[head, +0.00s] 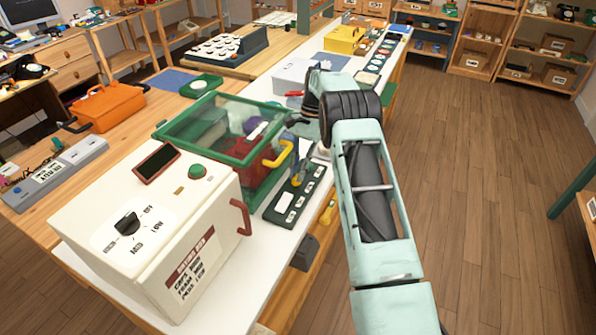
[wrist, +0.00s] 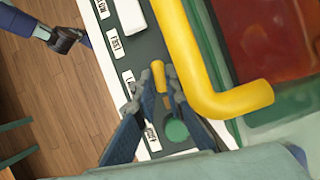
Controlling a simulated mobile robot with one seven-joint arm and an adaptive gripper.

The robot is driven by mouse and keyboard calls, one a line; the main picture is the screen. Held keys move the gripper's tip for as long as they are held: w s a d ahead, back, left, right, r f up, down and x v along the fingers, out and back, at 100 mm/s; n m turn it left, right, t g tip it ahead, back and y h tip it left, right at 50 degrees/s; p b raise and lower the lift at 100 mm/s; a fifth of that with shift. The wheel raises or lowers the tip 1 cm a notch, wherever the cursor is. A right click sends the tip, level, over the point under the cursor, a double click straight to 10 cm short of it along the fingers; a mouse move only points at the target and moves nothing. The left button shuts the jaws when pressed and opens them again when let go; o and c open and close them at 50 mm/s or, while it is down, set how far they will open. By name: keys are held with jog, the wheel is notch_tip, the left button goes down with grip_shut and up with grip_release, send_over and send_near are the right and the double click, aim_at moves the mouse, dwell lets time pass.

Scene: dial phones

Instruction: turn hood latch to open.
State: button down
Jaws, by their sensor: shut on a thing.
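A clear hood with a green frame (head: 190,148) stands on the white bench, with red and dark shapes inside. A thick yellow handle (head: 279,156) is on its right side and also shows large in the wrist view (wrist: 196,70). A dark green panel (head: 284,210) with white labels lies beside the hood. In the wrist view, a small yellow lever (wrist: 158,68) stands on this panel next to a green round button (wrist: 176,130). My gripper (wrist: 159,83) is shut on the lever, its blue fingers partly hiding it. I cannot tell which way the lever is turned.
A white machine (head: 150,225) with a dial and red handle stands in front of the hood. An orange case (head: 108,106) sits on the wooden table to the left. A yellow box (head: 344,40) stands farther along the bench. The floor on the right is mostly clear.

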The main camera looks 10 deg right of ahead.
jog(key=c, duration=2)
grip_release()
